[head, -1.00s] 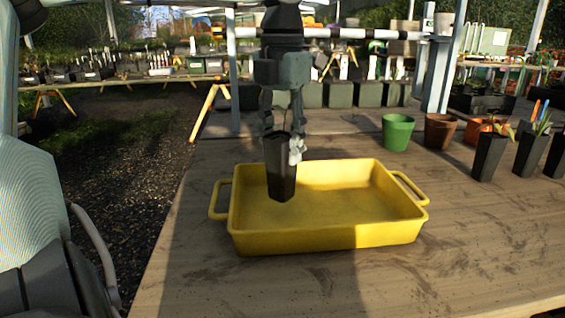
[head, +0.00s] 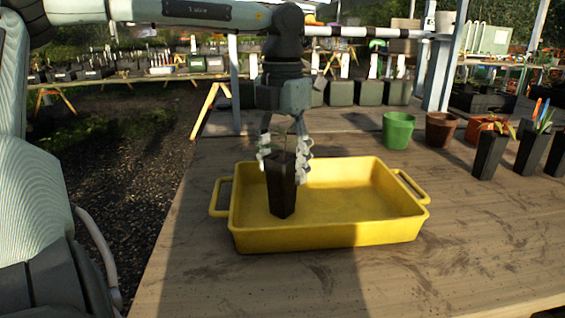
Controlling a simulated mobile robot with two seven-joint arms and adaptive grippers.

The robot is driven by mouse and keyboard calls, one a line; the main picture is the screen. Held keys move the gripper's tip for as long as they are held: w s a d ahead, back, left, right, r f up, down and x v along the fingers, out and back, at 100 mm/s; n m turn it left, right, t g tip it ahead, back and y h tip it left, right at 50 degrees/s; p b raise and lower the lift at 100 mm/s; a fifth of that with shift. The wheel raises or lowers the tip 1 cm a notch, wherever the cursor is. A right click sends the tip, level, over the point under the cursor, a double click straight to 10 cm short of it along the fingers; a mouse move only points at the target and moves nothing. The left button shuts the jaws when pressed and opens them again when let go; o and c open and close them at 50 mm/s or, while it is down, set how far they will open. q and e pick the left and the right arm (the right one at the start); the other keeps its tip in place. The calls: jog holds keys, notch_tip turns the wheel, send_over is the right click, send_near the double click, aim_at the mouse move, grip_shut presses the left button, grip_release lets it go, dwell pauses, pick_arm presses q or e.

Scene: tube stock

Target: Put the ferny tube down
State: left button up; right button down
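The ferny tube (head: 282,190) is a dark, square, tapered pot. It stands upright in the left part of the yellow tray (head: 330,236), with its base at the tray floor. Thin green fronds show faintly above its rim, mostly hidden among the fingers. My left gripper (head: 284,162) points down from above, with one finger on each side of the tube's top. The fingers are spread wider than the rim, and the gripper looks open. My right gripper is not in view.
A green pot (head: 398,131), a brown pot (head: 440,130) and an orange pot (head: 482,130) stand behind the tray to the right. More dark tubes (head: 488,157) stand at the right. The wooden table (head: 450,250) is clear in front of and right of the tray.

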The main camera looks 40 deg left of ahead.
pick_arm(q)
jog(key=shift+r, duration=0.1)
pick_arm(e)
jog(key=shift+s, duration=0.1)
pick_arm(q)
jog(key=shift+r, duration=0.3)
notch_tip(320, 180, up, 11)
jog(key=shift+f+p, duration=0.2)
jog(key=shift+p, duration=0.2)
jog(key=shift+r, duration=0.45)
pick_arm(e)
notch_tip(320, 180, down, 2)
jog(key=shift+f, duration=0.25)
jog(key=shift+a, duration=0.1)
